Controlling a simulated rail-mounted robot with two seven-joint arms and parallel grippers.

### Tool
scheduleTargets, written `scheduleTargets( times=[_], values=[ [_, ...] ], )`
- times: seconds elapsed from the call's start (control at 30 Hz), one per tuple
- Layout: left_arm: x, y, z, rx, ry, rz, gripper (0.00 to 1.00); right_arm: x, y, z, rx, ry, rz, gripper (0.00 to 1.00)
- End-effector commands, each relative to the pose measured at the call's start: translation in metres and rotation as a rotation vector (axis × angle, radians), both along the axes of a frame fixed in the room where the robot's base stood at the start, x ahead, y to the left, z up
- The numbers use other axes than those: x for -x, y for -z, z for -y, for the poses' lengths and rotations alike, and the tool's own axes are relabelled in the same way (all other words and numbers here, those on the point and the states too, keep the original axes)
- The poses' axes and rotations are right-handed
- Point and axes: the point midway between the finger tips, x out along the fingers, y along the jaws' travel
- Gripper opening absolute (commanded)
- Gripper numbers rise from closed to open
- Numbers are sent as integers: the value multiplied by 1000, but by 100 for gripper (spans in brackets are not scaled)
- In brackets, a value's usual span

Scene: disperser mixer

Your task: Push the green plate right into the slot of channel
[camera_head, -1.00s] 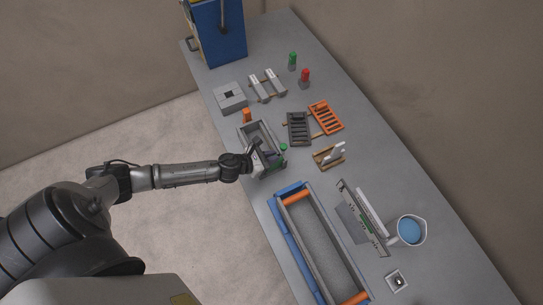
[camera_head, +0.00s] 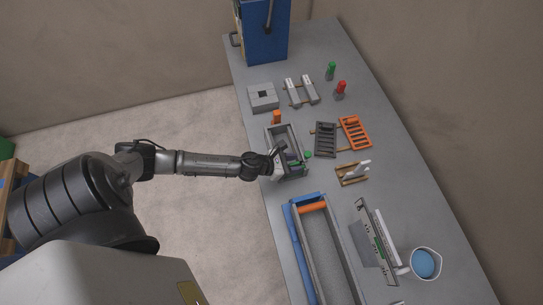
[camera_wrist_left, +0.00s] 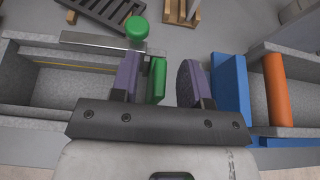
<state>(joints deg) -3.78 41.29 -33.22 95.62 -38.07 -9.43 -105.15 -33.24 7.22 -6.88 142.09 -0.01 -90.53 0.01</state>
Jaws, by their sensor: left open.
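My left gripper (camera_wrist_left: 160,82) is open, with its two purple fingers pointing away from the camera. The green plate (camera_wrist_left: 157,82) stands upright between the fingers, close beside the left one and well apart from the right one. Whether it touches the left finger is unclear. The grey channel (camera_wrist_left: 50,85) lies to the left of the fingers in the wrist view. In the head view my left gripper (camera_head: 277,160) is at the near end of the channel (camera_head: 272,140), partly covering it. The slot is hidden. My right gripper is not in view.
A green knob (camera_wrist_left: 137,28) stands beside a metal bar (camera_wrist_left: 105,46) just beyond the fingers. A larger trough with a blue side (camera_wrist_left: 228,90) and orange roller (camera_wrist_left: 278,90) is close on the right. A dark slotted rack (camera_head: 325,140) stands beyond the channel.

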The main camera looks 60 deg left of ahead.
Motion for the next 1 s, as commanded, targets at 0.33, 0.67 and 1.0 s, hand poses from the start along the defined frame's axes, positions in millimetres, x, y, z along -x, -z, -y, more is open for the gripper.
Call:
scheduleTargets(
  times=[0.33, 0.67, 1.0],
  values=[
    [50, -20, -18, -2, 3, -2, 42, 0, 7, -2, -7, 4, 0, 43],
    [94, -40, -34, -1, 2, -2, 42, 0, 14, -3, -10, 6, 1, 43],
    [113, -50, -42, 1, 0, 0, 42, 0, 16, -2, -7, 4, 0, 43]
  ],
)
